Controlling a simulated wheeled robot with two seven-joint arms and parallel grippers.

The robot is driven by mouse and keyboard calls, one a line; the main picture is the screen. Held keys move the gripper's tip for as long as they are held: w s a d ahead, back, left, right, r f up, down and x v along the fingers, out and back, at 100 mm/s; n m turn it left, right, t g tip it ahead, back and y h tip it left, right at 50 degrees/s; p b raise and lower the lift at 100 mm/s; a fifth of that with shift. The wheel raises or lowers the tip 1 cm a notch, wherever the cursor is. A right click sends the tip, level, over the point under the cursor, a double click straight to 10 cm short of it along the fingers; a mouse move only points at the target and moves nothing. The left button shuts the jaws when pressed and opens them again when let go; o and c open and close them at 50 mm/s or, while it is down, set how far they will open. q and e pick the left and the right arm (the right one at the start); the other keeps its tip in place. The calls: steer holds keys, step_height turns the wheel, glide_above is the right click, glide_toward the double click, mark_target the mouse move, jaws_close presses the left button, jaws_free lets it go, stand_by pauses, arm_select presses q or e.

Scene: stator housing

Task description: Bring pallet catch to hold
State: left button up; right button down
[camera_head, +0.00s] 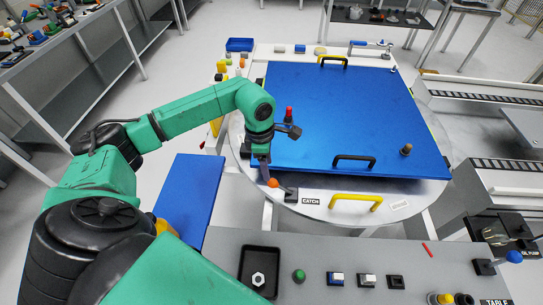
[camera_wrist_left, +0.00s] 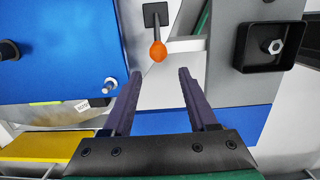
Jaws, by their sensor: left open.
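The pallet catch is a short dark lever with an orange ball knob (camera_head: 273,183) on the near rim of the round table, beside a CATCH label (camera_head: 311,201). In the left wrist view the orange knob (camera_wrist_left: 158,52) hangs from a black base plate (camera_wrist_left: 156,14). My left gripper (camera_head: 264,177) points down at the knob. In the left wrist view its fingers (camera_wrist_left: 160,76) are apart and empty, with the knob just beyond the tips, roughly centred between them. The blue pallet (camera_head: 340,115) lies on the table behind the catch. My right gripper is not in view.
A grey control panel (camera_head: 225,262) lies in front, with a black tray (camera_head: 260,270) holding a nut, a green button and switches. A yellow handle (camera_head: 356,202) sits right of the catch. A red-topped post (camera_head: 289,114) and black handles stand on the pallet.

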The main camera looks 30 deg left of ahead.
mark_target(281, 188)
arm_select(q)
steer(key=f, duration=0.1)
steer(key=f+b, duration=0.2)
steer(key=f, duration=0.1)
steer(key=shift+w+d, duration=0.15)
steer(key=shift+w, duration=0.2)
steer(key=shift+s+f+b, duration=0.15)
steer(key=shift+f+b, duration=0.45)
steer(key=shift+f, duration=0.3)
steer(key=shift+d+f+b, duration=0.15)
steer(key=shift+f+b, duration=0.3)
steer(key=shift+f, duration=0.45)
steer(key=shift+f+b, duration=0.2)
steer(key=shift+b, duration=0.15)
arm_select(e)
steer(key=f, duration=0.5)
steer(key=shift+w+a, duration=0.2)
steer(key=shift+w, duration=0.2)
